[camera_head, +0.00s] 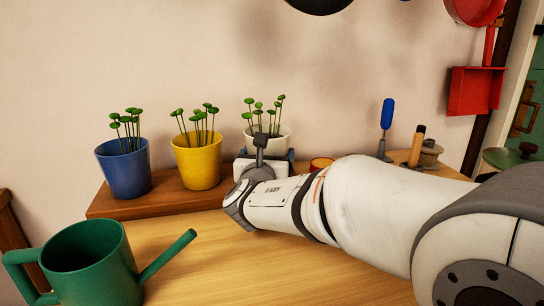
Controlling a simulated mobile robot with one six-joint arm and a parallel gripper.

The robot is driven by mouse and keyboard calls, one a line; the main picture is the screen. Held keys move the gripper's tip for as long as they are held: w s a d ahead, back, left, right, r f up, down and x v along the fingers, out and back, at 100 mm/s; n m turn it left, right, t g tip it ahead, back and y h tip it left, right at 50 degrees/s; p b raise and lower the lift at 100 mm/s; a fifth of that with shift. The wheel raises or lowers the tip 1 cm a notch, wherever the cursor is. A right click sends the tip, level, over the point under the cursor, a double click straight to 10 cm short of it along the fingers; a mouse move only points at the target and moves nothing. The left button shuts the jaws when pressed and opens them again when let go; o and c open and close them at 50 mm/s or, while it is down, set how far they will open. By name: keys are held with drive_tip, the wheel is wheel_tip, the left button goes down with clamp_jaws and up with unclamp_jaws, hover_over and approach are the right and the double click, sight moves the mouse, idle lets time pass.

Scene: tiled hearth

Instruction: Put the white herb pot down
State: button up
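The white herb pot (283,139) with green sprouts is at the back, right of the yellow pot. My gripper (263,152) is right in front of it and covers its lower part. Dark blue-grey parts of the gripper show at both sides of the pot. The fingertips are hidden, so I cannot tell whether they grip the pot or stand open around it. The pot looks upright. Its base is hidden, so I cannot tell whether it touches the wooden shelf (160,200).
A blue pot (124,169) and a yellow pot (197,163) with sprouts stand on the shelf to the left. A green watering can (90,265) stands at the front left. A blue-handled tool (387,115) and jars are at the right. The front middle of the table (260,275) is clear.

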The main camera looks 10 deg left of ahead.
drive_tip(key=shift+f, duration=0.15)
drive_tip(key=o, duration=1.2)
drive_tip(key=shift+o, duration=0.2)
drive_tip(key=shift+r, duration=0.3)
drive_tip(key=s, duration=0.3)
drive_tip(key=s+p, duration=0.1)
drive_tip(key=s, duration=0.3)
drive_tip(key=s+p, duration=0.1)
drive_tip(key=s, duration=0.3)
drive_tip(key=shift+d, duration=0.25)
drive_tip(key=shift+s+d+f, duration=0.1)
drive_tip(key=shift+s+f, duration=0.05)
drive_tip(key=shift+s, duration=0.35)
